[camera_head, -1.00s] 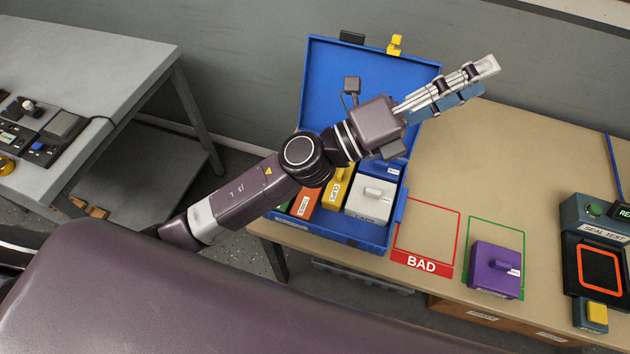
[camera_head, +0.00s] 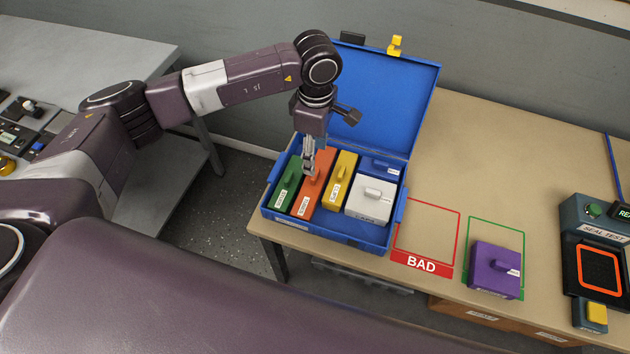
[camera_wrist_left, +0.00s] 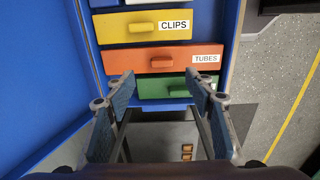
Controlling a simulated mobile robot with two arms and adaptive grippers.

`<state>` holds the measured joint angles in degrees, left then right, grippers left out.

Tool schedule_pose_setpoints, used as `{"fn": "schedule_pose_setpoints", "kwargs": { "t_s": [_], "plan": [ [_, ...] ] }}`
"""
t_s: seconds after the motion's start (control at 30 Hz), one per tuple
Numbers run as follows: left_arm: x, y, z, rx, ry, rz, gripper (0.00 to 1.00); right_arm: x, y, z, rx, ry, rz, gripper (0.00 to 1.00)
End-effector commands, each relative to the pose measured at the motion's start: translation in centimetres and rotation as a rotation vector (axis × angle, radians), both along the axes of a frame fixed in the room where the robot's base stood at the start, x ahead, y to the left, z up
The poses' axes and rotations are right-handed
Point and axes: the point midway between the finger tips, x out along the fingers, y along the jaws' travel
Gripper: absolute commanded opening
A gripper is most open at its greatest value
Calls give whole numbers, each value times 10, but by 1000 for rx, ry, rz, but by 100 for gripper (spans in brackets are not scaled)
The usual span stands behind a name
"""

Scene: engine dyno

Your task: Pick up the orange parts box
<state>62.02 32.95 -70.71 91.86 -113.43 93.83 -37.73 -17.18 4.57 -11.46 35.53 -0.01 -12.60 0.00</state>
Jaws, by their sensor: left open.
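The orange parts box (camera_head: 315,195) stands in the open blue case (camera_head: 290,220), between a green box (camera_head: 287,192) and a yellow box (camera_head: 343,176). In the left wrist view the orange box (camera_wrist_left: 176,57) shows its "TUBES" label and a small raised handle. My left gripper (camera_head: 309,170) points down over the orange box in the head view. In the left wrist view its blue-padded fingers (camera_wrist_left: 158,84) are open, apart on either side of the line to the handle, with nothing between them. My right gripper is not in view.
A white box (camera_head: 372,206) fills the case's right front. The blue lid (camera_head: 375,95) stands open behind. Right of the case are an empty red "BAD" outline (camera_head: 421,263), a purple box (camera_head: 494,268) and a seal-test device (camera_head: 590,240). A grey table (camera_head: 90,55) stands left.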

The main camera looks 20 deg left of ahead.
Motion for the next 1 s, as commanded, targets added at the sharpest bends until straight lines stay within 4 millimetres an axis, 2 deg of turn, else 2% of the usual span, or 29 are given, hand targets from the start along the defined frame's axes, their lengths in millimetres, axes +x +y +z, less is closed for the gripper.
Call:
{"fn": "schedule_pose_setpoints", "kwargs": {
  "t_s": [0.27,0.43,0.53,0.83,0.87,1.0],
  "plan": [
    [-3,-1,-27,-3,6,0,49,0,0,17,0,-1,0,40],
    [-6,1,-49,-4,8,0,49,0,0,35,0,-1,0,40],
    [-5,0,-65,-4,6,-1,49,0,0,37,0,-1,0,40],
    [-4,0,-73,-6,2,-2,49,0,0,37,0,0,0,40],
    [-4,0,-73,-6,2,-2,48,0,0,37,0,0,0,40],
    [-4,0,-73,-6,2,-1,33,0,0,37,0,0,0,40]
  ]
}}
